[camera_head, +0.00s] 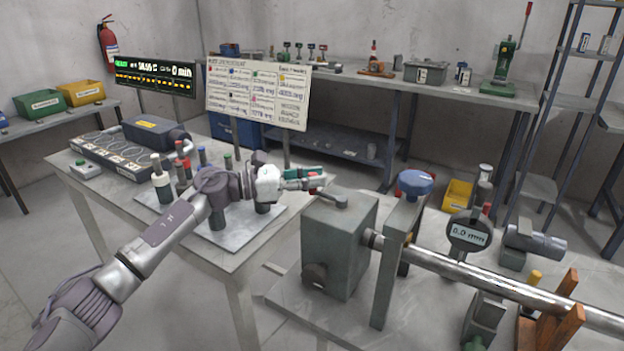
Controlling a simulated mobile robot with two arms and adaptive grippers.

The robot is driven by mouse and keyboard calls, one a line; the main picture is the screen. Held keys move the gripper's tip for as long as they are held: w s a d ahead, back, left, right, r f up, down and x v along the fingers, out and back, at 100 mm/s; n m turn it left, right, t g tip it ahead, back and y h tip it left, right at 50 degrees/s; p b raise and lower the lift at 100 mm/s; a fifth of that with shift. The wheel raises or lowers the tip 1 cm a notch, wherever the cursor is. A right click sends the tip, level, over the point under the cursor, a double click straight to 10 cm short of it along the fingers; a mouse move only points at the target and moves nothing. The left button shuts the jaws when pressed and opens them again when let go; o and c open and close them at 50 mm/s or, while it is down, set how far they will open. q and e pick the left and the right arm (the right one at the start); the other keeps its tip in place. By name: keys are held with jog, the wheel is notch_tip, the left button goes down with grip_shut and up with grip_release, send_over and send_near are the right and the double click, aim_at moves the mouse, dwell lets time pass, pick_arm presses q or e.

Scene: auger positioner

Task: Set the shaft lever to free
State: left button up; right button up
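A grey box-shaped housing (338,245) stands on the bench at centre right. A short dark lever (328,198) lies across its top, and I take this for the shaft lever; no position label on it is readable. A long steel shaft (480,275) runs from the housing to the lower right. My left gripper (312,180) is just above and behind the lever's left end in the picture. Its fingers are small, with teal and red showing at the tip. I cannot tell whether they are open or touch the lever. My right gripper is out of view.
An upright bracket with a blue knob (415,183) stands around the shaft. A dial gauge reading 0.0 mm (470,233) is over the shaft. The left table holds a plate (245,235) with upright tools. A written board (258,92) stands behind my gripper.

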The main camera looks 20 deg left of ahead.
pick_arm(q)
jog(key=shift+o, duration=1.3)
jog(key=shift+d+f, duration=0.1)
jog(key=v, duration=1.2)
